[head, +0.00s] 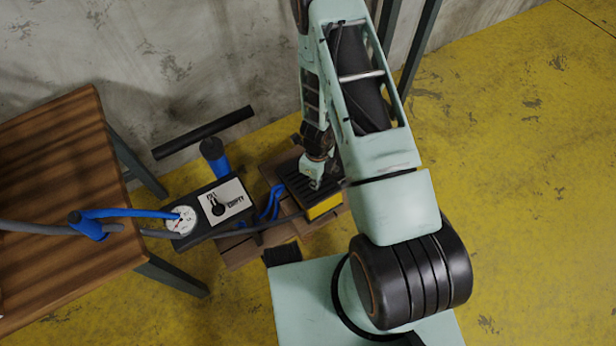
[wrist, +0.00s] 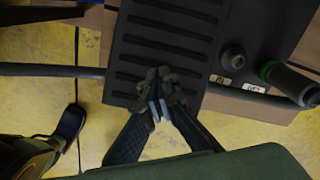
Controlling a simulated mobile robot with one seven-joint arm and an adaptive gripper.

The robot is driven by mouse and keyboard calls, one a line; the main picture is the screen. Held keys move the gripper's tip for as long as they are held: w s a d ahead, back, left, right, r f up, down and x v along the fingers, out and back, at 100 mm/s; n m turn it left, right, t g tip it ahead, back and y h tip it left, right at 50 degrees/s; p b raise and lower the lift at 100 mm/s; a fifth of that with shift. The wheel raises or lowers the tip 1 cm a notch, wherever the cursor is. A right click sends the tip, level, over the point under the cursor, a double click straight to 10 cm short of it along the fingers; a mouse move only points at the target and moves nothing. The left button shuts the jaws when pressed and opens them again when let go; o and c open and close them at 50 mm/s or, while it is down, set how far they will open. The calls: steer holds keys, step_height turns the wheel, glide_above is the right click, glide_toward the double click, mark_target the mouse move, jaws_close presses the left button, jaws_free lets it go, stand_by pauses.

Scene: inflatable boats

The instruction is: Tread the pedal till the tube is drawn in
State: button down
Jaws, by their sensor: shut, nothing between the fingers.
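The pedal (head: 297,185) has a black ribbed top and a yellow side, and sits low on brown boards. The ribbed top also shows in the wrist view (wrist: 165,45). My gripper (head: 316,183) is shut and empty, with its fingertips (wrist: 158,104) over the ribs near one end of the pedal. I cannot tell whether they press on it. Beside the pedal stands a pump box with a round white gauge (head: 181,221) and a black selector knob (head: 217,208) on a plate marked FILL and EMPTY. The gauge reading is too small to tell. A grey tube (head: 32,228) lies over the wooden table.
The wooden table (head: 62,170) stands at the left. A blue cylinder (head: 214,155) and a black bar (head: 203,133) rise behind the pump box. Blue hoses (head: 273,203) run between box and pedal, and a grey hose (wrist: 45,70) crosses there. Yellow floor (head: 520,180) is clear at the right.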

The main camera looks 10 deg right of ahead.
step_height(320, 180, down, 5)
steer(key=b, duration=0.3)
steer(key=shift+r, duration=0.1)
step_height(320, 180, up, 9)
steer(key=p, duration=0.7)
steer(key=shift+f, duration=0.25)
